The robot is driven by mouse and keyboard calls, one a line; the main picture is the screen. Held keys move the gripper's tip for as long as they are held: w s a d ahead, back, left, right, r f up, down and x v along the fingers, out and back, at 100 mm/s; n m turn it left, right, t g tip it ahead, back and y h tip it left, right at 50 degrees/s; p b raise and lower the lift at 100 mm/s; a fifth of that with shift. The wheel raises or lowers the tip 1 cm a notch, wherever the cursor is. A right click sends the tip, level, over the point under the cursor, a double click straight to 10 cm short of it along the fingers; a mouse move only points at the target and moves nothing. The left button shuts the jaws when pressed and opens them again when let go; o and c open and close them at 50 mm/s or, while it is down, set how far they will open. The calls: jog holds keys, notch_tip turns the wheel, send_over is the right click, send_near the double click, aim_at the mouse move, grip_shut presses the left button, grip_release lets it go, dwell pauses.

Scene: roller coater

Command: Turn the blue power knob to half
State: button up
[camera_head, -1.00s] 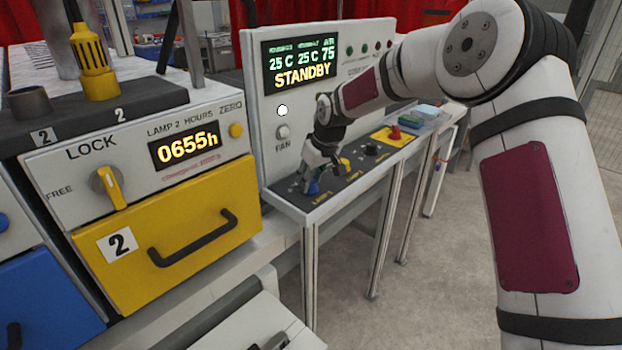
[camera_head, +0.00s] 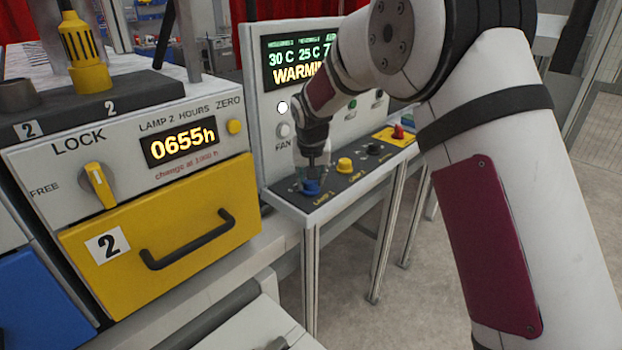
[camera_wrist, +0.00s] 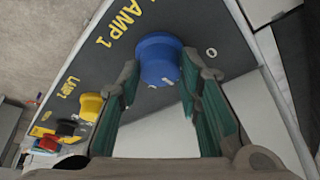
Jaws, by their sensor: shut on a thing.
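The blue power knob (camera_head: 311,187) sits at the left end of the dark, sloping control panel, by the label LAMP 1. In the wrist view the blue knob (camera_wrist: 158,56) stands between the two fingertips of my gripper (camera_wrist: 162,76). The fingers are shut on its sides from above. In the head view my gripper (camera_head: 313,168) points down onto the knob and partly hides it. A white "0" mark shows at the right of the knob in the wrist view. Small white marks show at its lower edge, but I cannot read its setting for certain.
A yellow knob (camera_head: 345,165), a black knob (camera_head: 374,149) and a red button (camera_head: 398,131) follow along the panel. The display (camera_head: 295,62) behind reads 30 C, 25 C and WARMING, partly hidden by my arm. A yellow drawer (camera_head: 160,235) stands at the left.

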dwell(0.4)
jog(key=o, duration=1.1)
jog(key=v, duration=1.2)
